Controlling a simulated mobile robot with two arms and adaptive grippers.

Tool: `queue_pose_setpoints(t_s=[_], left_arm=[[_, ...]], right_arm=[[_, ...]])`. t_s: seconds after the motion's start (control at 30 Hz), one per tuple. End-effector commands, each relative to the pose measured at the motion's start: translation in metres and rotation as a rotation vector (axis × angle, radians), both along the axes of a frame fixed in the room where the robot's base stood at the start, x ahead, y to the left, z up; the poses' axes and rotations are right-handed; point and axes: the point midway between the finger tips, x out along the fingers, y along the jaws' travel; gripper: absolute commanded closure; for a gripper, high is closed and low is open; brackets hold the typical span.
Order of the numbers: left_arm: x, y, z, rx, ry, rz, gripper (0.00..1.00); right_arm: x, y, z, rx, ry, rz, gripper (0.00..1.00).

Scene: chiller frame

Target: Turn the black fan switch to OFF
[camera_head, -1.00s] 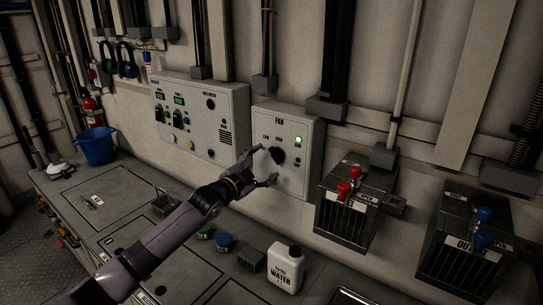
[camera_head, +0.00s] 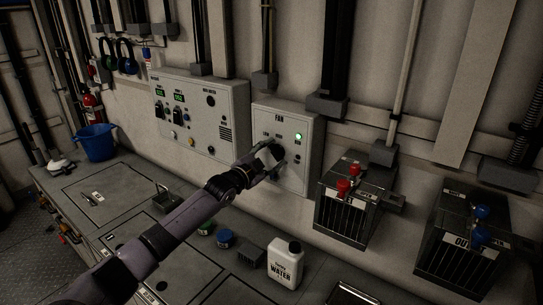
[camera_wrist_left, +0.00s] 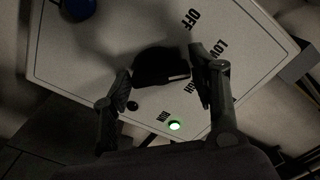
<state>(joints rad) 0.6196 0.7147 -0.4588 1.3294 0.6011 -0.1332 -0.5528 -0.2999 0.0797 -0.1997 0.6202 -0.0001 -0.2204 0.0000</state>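The black fan switch (camera_wrist_left: 160,68) is a round knob on the light grey fan panel (camera_head: 294,124). Its white mark lies on the side near the partly hidden HIGH label. OFF and LOW labels show above and to the right in the left wrist view. My left gripper (camera_head: 270,160) is at the panel and covers much of the knob in the head view. In the wrist view the left gripper (camera_wrist_left: 160,64) has its fingers apart, one on each side of the knob; I cannot tell whether they touch it. My right gripper is not in view.
A green lamp (camera_head: 298,136) is lit by the RUN label. A larger control panel (camera_head: 228,101) is to the left. Black boxes with red (camera_head: 343,187) and blue caps (camera_head: 483,213) are on the right. A white water jug (camera_head: 285,262) stands on the counter below.

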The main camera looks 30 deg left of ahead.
Motion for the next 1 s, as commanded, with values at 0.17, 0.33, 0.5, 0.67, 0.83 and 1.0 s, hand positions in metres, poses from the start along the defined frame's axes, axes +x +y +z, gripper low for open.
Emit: queue_pose_setpoints(t_s=[0.17, 0.33, 0.5, 0.67, 0.83, 1.0], left_arm=[[-0.0002, 0.0001, -0.0001, 0.000, 0.000, 0.000, 0.60], [-0.0002, 0.0001, -0.0002, 0.000, 0.000, 0.000, 0.71], [-0.0002, 0.0000, -0.0003, 0.000, 0.001, -0.001, 0.78], [-0.0002, 0.0000, -0.0004, -0.018, 0.004, 0.000, 0.78], [-0.0001, 0.0001, -0.0006, -0.084, 0.013, 0.000, 0.78], [-0.0001, 0.0003, -0.0008, -0.199, 0.029, 0.001, 0.78]], right_arm=[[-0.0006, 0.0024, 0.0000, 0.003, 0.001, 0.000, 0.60], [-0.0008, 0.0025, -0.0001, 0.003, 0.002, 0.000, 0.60], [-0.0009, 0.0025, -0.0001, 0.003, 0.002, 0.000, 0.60], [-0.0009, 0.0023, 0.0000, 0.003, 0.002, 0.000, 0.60], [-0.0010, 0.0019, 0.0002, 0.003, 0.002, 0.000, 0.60], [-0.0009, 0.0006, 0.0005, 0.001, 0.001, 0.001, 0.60]])
